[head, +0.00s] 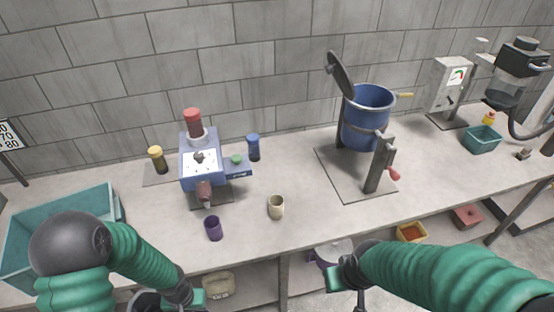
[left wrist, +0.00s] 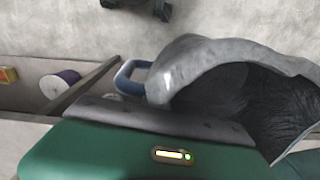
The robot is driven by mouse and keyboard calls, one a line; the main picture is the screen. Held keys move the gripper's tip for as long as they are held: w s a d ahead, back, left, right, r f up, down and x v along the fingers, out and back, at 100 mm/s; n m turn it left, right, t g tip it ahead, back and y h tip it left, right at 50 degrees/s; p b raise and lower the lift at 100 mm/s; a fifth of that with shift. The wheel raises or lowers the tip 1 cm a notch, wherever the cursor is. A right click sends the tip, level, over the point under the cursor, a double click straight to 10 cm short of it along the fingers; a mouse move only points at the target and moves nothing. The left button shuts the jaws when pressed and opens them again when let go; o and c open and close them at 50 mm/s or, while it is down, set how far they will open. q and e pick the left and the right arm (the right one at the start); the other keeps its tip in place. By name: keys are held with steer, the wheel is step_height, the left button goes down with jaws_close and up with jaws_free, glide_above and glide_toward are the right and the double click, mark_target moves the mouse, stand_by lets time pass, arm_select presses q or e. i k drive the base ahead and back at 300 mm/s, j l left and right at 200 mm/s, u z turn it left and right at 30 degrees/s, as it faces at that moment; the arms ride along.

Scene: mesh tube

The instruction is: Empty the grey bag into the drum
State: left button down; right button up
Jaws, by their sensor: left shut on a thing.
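The blue drum (head: 366,120) stands upright in a dark stand on the bench, right of centre in the head view, its lid (head: 340,72) tilted up at the left. The grey bag (left wrist: 190,62) fills the right of the left wrist view, with its wide mouth and dark inside showing. My left gripper (left wrist: 160,118) is shut on the bag's edge. In the head view my left gripper (head: 188,299) is low at the front, and I cannot make out the bag there. My right gripper (head: 350,282) hangs before the bench front; its jaws are not clear.
A blue machine (head: 200,165) stands left of the drum, near a purple cup (head: 213,228) and a beige cup (head: 276,207). A teal bin (head: 65,215) is at far left, a smaller one (head: 482,139) at right. A red-handled crank (head: 393,173) sticks out beside the drum.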

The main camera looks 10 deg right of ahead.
mark_target(365, 118)
steer(key=l, duration=0.7)
steer(key=i+l+z, duration=0.1)
steer(key=l, duration=0.6)
steer(key=i+l, duration=0.15)
steer(key=l, duration=0.55)
steer(key=k+z, duration=0.05)
